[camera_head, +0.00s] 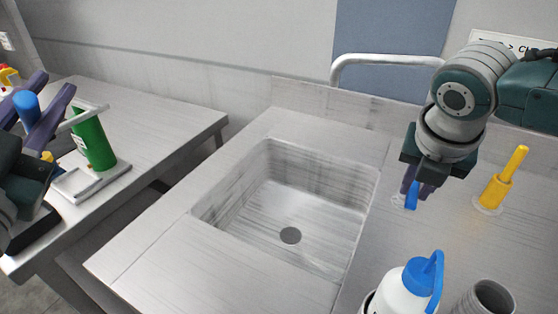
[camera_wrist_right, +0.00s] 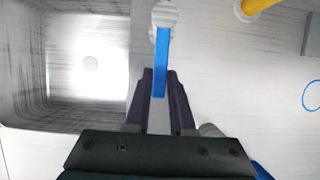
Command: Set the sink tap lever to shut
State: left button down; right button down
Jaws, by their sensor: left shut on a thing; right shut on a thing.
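The blue tap lever (camera_head: 411,196) stands on the counter just right of the sink basin (camera_head: 290,200). My right gripper (camera_head: 422,185) reaches down over it and is shut on the lever. In the right wrist view the blue lever (camera_wrist_right: 162,60) runs from a round grey-white pivot down between the dark fingertips of my right gripper (camera_wrist_right: 160,85). The grey spout pipe (camera_head: 385,58) arches behind the basin. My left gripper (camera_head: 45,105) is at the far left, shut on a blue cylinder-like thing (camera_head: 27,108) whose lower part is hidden.
A yellow handle (camera_head: 502,180) stands upright right of my right gripper. A white bottle with a blue cap (camera_head: 405,285) and a grey cup (camera_head: 487,298) stand at the front. A wall sign is partly hidden.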

dwell(0.4)
jog(key=c, duration=0.8)
grip_release()
jog(key=shift+o, duration=0.2)
jog(key=shift+r, duration=0.1)
jog(key=shift+a+r, duration=0.1)
jog(key=shift+r, duration=0.2)
jog(key=p+v, duration=0.2)
jog(key=v, duration=0.9)
jog(key=shift+s+r, duration=0.15)
